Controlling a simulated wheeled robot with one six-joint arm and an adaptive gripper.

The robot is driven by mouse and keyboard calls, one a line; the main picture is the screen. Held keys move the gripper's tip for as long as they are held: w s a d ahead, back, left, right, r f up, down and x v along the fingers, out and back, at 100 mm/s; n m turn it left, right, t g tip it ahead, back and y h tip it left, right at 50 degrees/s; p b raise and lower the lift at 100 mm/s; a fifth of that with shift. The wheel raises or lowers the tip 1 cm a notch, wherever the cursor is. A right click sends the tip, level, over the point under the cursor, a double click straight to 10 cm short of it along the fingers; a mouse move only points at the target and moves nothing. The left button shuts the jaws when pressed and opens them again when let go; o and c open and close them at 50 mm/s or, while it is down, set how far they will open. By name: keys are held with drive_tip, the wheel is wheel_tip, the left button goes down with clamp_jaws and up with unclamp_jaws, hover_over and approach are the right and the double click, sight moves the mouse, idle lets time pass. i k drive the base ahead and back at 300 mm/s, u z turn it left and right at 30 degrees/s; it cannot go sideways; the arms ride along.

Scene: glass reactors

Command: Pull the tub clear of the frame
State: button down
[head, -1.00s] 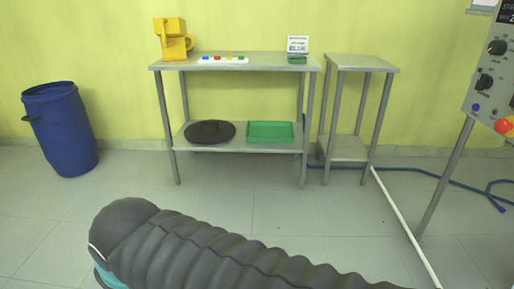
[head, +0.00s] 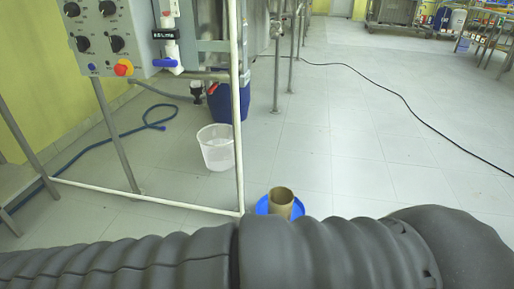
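A translucent white tub (head: 216,148) stands upright on the floor in the head view, left of centre. It is just left of and behind a white upright post of the frame (head: 239,175). The frame's low white bar (head: 140,196) runs along the floor in front of the tub. The tub looks empty, though its bottom is partly hard to see. My dark ribbed arm crosses the bottom of the view, nearer than the tub. My gripper is not in view.
A blue drum (head: 228,103) stands behind the tub. A control panel (head: 105,40) hangs above left. A tan cylinder (head: 281,204) and a blue round object (head: 262,206) are right of the post, partly hidden by my arm. A black cable (head: 400,100) crosses otherwise clear floor at right.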

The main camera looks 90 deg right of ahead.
sight(216, 140)
drive_tip(key=z, duration=2.4)
drive_tip(key=i, duration=1)
